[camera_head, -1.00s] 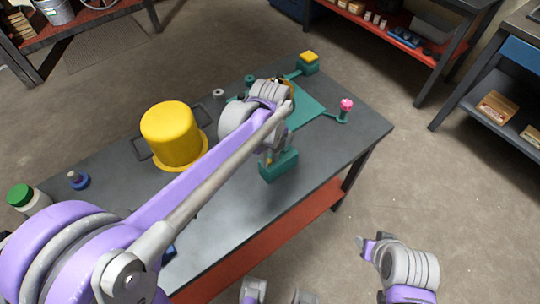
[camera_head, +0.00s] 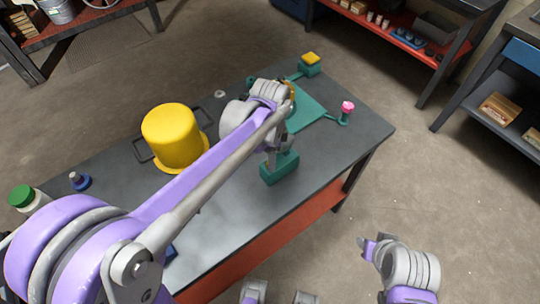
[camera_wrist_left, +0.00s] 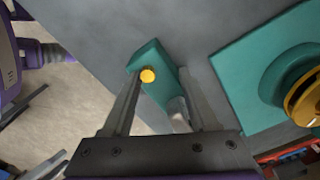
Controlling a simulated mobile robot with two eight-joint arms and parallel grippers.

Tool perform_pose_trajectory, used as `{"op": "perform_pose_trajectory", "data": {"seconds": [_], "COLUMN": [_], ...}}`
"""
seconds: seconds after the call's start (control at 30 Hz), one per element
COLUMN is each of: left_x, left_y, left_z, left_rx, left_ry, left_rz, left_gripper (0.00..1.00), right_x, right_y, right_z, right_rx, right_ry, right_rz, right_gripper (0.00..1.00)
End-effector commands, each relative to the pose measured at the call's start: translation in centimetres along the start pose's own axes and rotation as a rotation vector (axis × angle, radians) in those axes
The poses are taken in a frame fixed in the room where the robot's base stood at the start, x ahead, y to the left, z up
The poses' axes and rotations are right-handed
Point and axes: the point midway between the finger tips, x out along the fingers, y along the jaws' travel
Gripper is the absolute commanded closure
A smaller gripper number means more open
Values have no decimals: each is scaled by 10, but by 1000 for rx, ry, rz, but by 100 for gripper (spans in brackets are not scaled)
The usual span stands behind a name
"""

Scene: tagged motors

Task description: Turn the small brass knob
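The small brass knob (camera_wrist_left: 148,75) sits on a teal block (camera_wrist_left: 157,58) in the left wrist view. In the head view the teal block (camera_head: 280,168) stands near the table's front edge, and the knob is hidden behind my gripper. My left gripper (camera_wrist_left: 160,82) is open. Its fingers reach down to the block with the knob between them in the picture, nearer the left finger; I cannot tell whether they touch. The left gripper (camera_head: 272,155) also shows in the head view. My right gripper (camera_head: 370,243) is off the table; its finger gap is unclear.
A teal plate (camera_head: 308,112) carries a larger brass wheel (camera_wrist_left: 303,100) beside the block. A yellow drum (camera_head: 170,135) stands left of my arm. A pink knob (camera_head: 347,106) and a yellow-topped block (camera_head: 310,62) are at the back right. The table's front centre is clear.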

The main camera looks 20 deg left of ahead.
Motion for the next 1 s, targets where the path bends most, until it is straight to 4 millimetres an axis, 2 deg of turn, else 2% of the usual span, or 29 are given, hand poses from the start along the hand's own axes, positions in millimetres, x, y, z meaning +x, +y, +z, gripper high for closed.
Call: {"op": "perform_pose_trajectory", "data": {"seconds": [0.03, 0.53, 1.0], "left_x": [6, 3, -45], "left_y": [1, 4, 3], "left_z": [2, 3, 1], "left_rx": [4, 9, 8], "left_ry": [-6, -7, -2], "left_rz": [-1, 4, 3], "left_gripper": [37, 37, 37], "right_x": [1, 0, -29], "right_y": [0, 0, 0], "right_z": [1, 0, -24], "right_rx": [0, 0, 0], "right_ry": [-1, 0, 17], "right_rz": [0, 0, 0], "right_gripper": [51, 51, 51]}}
